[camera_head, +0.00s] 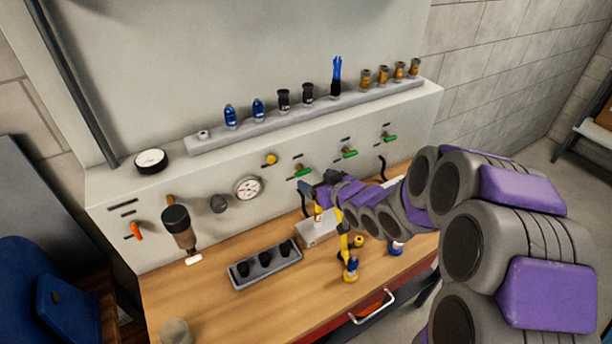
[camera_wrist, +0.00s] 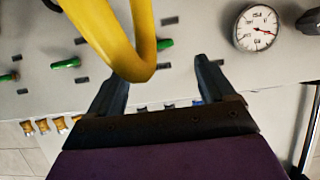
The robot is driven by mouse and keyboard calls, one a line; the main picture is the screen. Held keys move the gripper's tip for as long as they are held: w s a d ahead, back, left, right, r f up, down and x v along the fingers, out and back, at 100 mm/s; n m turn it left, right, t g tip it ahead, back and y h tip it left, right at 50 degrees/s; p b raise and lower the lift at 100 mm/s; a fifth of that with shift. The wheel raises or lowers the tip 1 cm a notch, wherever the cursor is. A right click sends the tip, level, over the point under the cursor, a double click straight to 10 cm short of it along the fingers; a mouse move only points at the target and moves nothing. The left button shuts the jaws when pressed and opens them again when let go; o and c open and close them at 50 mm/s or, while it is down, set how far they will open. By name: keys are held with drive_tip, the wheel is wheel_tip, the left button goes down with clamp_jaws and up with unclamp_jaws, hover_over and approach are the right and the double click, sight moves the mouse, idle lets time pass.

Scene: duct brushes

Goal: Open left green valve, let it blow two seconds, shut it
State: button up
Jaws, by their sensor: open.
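The left green valve (camera_head: 303,172) is on the pale panel, right of the round gauge, its lever lying roughly level. It also shows in the wrist view (camera_wrist: 165,44), where the panel appears turned over. My gripper (camera_head: 307,192) is just below and in front of this valve in the head view. In the wrist view my gripper (camera_wrist: 160,75) is open and empty, its fingertips spread to both sides below the lever and apart from it. A yellow hose-like loop (camera_wrist: 138,70) crosses in front, close beside the lever.
Two more green valves (camera_head: 349,152) (camera_head: 389,137) are farther right. The gauge (camera_head: 248,187) and an orange lever (camera_head: 136,231) are left. A black tray (camera_head: 290,262) and a grey block (camera_head: 315,232) sit on the wooden bench (camera_head: 215,300). Bottles and fittings line the shelf (camera_head: 210,147).

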sight(304, 172)
drive_tip(key=x, duration=0.3)
drive_tip(key=b+x, duration=0.1)
drive_tip(key=x, duration=0.1)
drive_tip(key=shift+w+d+f, duration=0.1)
drive_tip(key=shift+w, duration=0.3)
drive_tip(key=shift+w+a+f, duration=0.25)
drive_tip(key=shift+w+a, duration=0.05)
drive_tip(key=shift+w, duration=0.1)
drive_tip(key=shift+w+a, duration=0.15)
drive_tip(key=shift+a, duration=0.15)
drive_tip(key=shift+d, duration=0.1)
drive_tip(key=c, duration=1.1)
